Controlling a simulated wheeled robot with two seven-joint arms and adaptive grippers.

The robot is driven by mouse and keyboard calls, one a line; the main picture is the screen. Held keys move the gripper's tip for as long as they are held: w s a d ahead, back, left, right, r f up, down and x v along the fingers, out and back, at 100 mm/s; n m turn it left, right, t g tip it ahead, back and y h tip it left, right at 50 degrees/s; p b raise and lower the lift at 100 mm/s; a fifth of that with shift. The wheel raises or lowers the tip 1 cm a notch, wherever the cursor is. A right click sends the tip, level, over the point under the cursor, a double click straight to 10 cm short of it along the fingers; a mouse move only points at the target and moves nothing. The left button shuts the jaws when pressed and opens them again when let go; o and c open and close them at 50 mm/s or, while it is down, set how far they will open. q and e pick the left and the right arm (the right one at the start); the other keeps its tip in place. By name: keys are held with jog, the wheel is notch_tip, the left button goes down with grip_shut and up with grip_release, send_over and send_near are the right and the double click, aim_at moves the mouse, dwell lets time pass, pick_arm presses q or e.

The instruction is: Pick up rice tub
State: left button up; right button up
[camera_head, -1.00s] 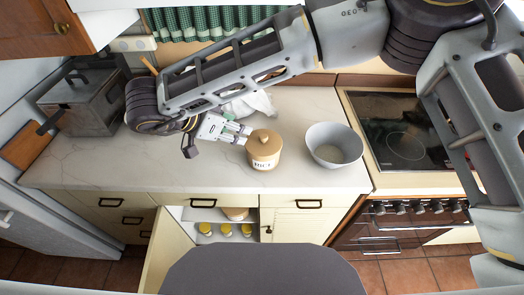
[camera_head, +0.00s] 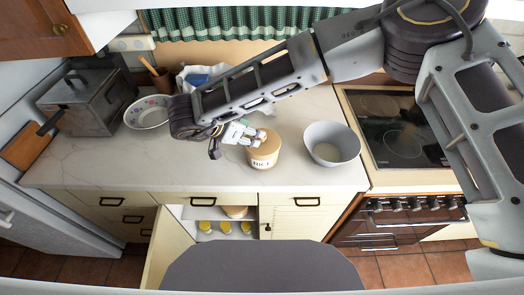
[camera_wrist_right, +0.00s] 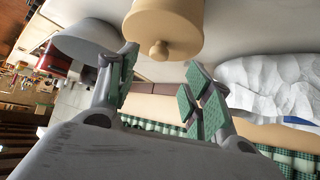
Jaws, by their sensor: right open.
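The rice tub (camera_head: 264,155) is a round tan tub with a lid and a lettered white label, standing upright on the marble counter in the head view. In the right wrist view the tub (camera_wrist_right: 165,25) is at the top, with its lid knob facing the fingers. My right gripper (camera_head: 242,137) is at the tub's upper left in the head view. In the right wrist view the gripper (camera_wrist_right: 158,92) is open, its green-padded fingers apart with nothing between them, near the knob. Whether a finger touches the tub cannot be told. My left gripper is not in view.
A grey bowl (camera_head: 332,148) stands close to the right of the tub, with the stove (camera_head: 400,130) beyond. A patterned bowl (camera_head: 147,113) and a metal box (camera_head: 82,105) are at the left. The front counter (camera_head: 150,175) is clear; a cabinet below is open.

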aim_at(262, 151)
jog(key=shift+w+d+f, duration=0.2)
jog(key=shift+f, duration=0.05)
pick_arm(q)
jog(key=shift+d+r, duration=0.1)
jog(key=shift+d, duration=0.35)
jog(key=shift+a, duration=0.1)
pick_arm(e)
jog(key=shift+f, duration=0.1)
jog(key=p+x, duration=0.1)
jog(key=x, duration=0.3)
jog(key=shift+d+p, duration=0.1)
jog(key=shift+p, duration=0.25)
jog(key=shift+w+d+f, duration=0.25)
jog(key=shift+w+f, duration=0.05)
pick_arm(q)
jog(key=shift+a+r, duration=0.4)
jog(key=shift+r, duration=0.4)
